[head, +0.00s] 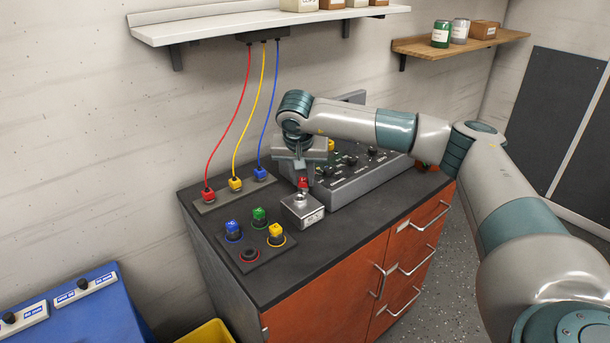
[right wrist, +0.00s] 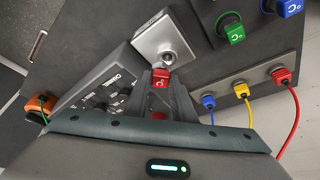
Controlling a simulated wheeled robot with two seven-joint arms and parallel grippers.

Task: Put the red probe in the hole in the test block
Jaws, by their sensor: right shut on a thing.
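The red probe (head: 303,182) is held in my right gripper (head: 304,176), close above the silver test block (head: 302,212) on the dark cabinet top. In the right wrist view the red probe (right wrist: 160,77) shows its marked red head between the dark fingers (right wrist: 163,88). The test block (right wrist: 152,36) lies just beyond it there, with the round hole (right wrist: 168,58) partly visible near the probe. The probe's lower tip is hidden, so I cannot tell whether it touches the hole. My left gripper is not in view.
A dark holder plate (head: 264,257) carries blue, green and yellow probes and one empty red-ringed socket (head: 249,254). A grey control console (head: 365,178) stands close to the block. Red, yellow and blue cables (head: 238,120) hang to connectors at the back. A shelf (head: 220,28) is above.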

